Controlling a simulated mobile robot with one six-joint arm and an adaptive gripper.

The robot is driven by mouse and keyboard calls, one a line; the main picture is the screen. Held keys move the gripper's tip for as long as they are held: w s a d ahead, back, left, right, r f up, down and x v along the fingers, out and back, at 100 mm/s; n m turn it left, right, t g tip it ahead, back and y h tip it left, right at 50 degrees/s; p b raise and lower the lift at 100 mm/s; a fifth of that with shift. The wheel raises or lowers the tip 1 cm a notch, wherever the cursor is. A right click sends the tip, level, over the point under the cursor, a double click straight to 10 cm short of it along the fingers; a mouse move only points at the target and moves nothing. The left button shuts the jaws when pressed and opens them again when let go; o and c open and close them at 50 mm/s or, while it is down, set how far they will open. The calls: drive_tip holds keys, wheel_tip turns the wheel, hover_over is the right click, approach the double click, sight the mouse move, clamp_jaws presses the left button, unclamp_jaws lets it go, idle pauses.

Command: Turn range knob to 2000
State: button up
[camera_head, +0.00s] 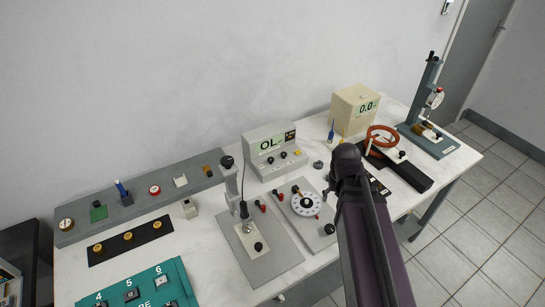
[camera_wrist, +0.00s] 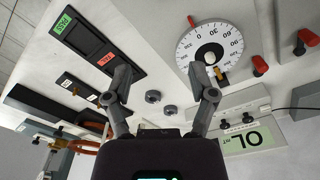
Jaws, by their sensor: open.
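The beige meter (camera_head: 262,139) reads "OL" and stands at the back middle of the bench. Its sloped front has small dark knobs (camera_head: 270,160) and a yellow button (camera_head: 297,152). Which knob is the range knob, and where it points, is too small to read. The meter's green display also shows at the lower right of the wrist view (camera_wrist: 245,140). My gripper (camera_wrist: 166,85) is open and empty, its two fingers apart above the bench. In the head view my gripper (camera_head: 347,157) is to the right of the meter, apart from it, and its fingers are hard to make out.
A white dial plate (camera_head: 306,204) lies in front of the meter, with red plugs nearby. A probe stand (camera_head: 240,205) is to its left. Small dark round pieces (camera_wrist: 153,96) sit between my fingers in view. A beige box (camera_head: 352,110) and an orange ring (camera_head: 382,139) are at right.

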drive_tip(key=w+a+r+n+t+p, duration=0.1)
drive_tip(key=w+a+r+t+p, duration=0.2)
drive_tip(key=w+a, duration=0.75)
drive_tip(key=n+y+p, duration=0.1)
drive_tip(key=p, duration=0.1)
approach(271, 158)
wheel_tip(271, 158, up, 4)
drive_tip(key=s, duration=0.3)
drive_tip(key=shift+w+r+t, duration=0.15)
drive_tip(key=shift+r+t, duration=0.05)
drive_tip(key=shift+t, duration=0.2)
drive_tip(key=shift+d+f, duration=0.1)
drive_tip(key=shift+f, duration=0.05)
drive_tip(key=b+x, duration=1.2)
drive_tip(key=x, duration=0.1)
drive_tip(key=shift+w+f+b, duration=0.15)
drive_tip(key=shift+f+b, duration=0.1)
drive_tip(key=shift+b, duration=0.15)
drive_tip(key=shift+d, duration=0.1)
clamp_jaws()
